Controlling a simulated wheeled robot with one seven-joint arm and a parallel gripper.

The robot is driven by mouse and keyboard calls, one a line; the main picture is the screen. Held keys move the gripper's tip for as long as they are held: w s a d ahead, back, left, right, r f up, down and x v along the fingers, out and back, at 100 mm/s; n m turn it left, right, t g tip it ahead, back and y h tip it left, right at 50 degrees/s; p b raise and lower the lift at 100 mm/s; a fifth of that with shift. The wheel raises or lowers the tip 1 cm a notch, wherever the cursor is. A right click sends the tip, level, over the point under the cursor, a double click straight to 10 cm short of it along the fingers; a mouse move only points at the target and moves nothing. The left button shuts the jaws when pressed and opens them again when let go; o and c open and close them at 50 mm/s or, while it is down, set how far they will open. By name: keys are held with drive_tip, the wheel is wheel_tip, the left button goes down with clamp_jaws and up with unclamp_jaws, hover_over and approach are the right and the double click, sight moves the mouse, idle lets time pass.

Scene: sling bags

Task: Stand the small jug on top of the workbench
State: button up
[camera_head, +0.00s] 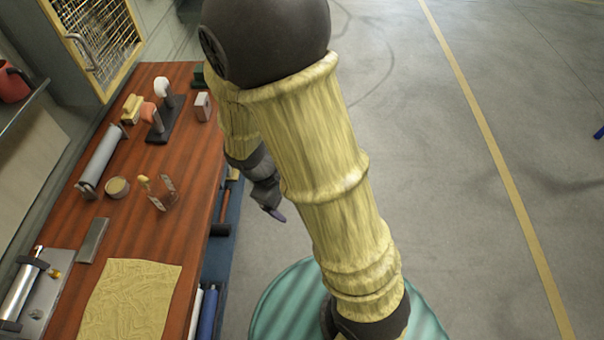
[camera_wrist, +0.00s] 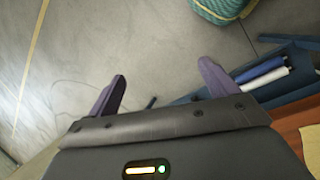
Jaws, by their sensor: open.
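A red vessel with a handle (camera_head: 14,82), which looks like the small jug, stands on a dark shelf at the far left, cut by the picture edge. The workbench (camera_head: 150,225) has a reddish wooden top and runs along the left side. My gripper (camera_head: 272,212) hangs over the floor just right of the bench edge, well away from the red vessel. In the wrist view its purple fingers (camera_wrist: 160,72) are spread with nothing between them. The red vessel is not in the wrist view.
The bench holds a yellow cloth (camera_head: 130,300), a grey cylinder (camera_head: 102,157), a round tin (camera_head: 117,187), a dark stand (camera_head: 166,130) and a metal clamp plate (camera_head: 30,300). A mesh-door cabinet (camera_head: 100,40) stands behind. Bare wood shows mid-bench.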

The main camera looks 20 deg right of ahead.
wheel_tip(320, 180, up, 8)
drive_tip(key=d+m+t+y, duration=0.2)
drive_tip(key=m+t+y, duration=0.1)
drive_tip(key=m, duration=0.5)
drive_tip(key=shift+s+d+f+y, duration=0.25)
drive_tip(key=shift+s+d+y, duration=0.2)
drive_tip(key=shift+y, duration=0.15)
